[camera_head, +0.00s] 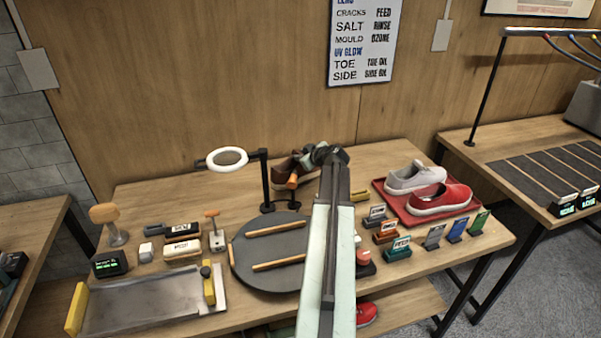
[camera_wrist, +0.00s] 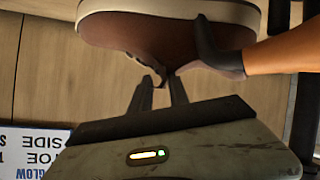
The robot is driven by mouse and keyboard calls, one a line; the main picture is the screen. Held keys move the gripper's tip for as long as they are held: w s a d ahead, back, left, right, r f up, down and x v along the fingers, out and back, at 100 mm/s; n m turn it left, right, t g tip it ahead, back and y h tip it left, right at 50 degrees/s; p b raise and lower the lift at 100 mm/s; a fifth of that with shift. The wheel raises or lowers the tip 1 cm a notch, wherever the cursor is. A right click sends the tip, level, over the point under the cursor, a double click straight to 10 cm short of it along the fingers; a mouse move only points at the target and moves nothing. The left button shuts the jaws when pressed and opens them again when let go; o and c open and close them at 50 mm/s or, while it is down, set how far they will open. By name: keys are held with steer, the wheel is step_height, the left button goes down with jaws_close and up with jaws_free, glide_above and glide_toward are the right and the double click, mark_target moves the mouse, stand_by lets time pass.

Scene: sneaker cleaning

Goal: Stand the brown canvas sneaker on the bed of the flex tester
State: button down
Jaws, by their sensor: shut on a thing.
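The brown sneaker (camera_head: 282,168) is near the back middle of the table, partly hidden by my arm and gripper. In the wrist view the brown sneaker (camera_wrist: 150,35) shows a brown upper and pale sole at the top of the picture, which is upside down, so its sole faces down. My gripper (camera_wrist: 160,83) is shut on its upper edge; in the head view my gripper (camera_head: 308,160) is small and its fingertips are unclear. The flex tester's grey metal bed (camera_head: 150,302), with yellow end pieces, lies empty at the front left, away from the sneaker.
A ring lamp (camera_head: 228,159) on a black stand and a dark round turntable (camera_head: 262,250) with wooden strips stand between. Brushes (camera_head: 182,250) and a display box (camera_head: 110,263) sit behind the bed. A red tray (camera_head: 460,206) holds two shoes at right.

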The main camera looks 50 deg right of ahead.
step_height(320, 180, down, 5)
steer(key=b, duration=0.4)
steer(key=shift+r, duration=0.4)
steer(key=shift+f, duration=0.15)
steer(key=c, duration=1.3)
jaws_free()
steer(key=shift+o, duration=0.2)
